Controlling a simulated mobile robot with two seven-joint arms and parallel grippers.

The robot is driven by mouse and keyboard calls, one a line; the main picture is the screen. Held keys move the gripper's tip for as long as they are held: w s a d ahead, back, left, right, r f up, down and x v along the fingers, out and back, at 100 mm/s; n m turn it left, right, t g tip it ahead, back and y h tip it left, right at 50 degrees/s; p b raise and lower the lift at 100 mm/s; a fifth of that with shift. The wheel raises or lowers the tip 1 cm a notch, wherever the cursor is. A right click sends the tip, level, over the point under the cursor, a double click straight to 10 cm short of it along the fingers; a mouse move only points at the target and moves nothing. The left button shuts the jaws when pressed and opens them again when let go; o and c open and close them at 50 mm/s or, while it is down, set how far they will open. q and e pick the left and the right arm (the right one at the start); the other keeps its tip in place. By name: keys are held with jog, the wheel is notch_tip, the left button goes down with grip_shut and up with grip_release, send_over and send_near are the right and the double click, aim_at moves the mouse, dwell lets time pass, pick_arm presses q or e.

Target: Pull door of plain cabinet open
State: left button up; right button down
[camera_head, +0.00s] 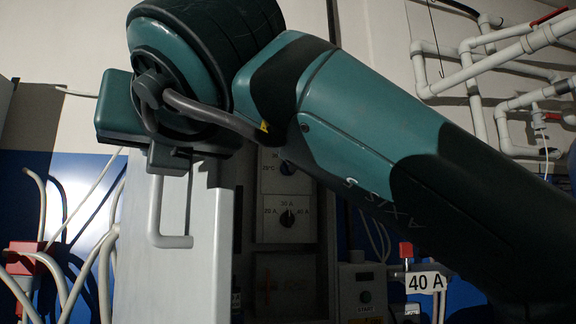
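A plain light-grey cabinet door or panel (205,250) stands upright left of centre. A grey bar handle (156,212) is on it, its lower end bent toward the panel. My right arm comes in from the right and crosses the upper middle. Its wrist ends above the handle, where my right gripper (168,160) is at the handle's upper end. The fingers are mostly hidden, so I cannot tell whether they are shut on the handle. My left gripper is out of view.
Right of the grey panel is a dark recess with a dial panel (288,205). White pipes (480,60) fill the upper right. Hoses and a red fitting (22,262) are at left.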

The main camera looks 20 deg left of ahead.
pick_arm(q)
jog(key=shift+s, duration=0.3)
pick_arm(e)
jog(key=shift+s+r, duration=0.1)
jog(key=shift+r, duration=0.05)
jog(key=c, duration=1.8)
grip_release()
jog(key=shift+a, duration=0.1)
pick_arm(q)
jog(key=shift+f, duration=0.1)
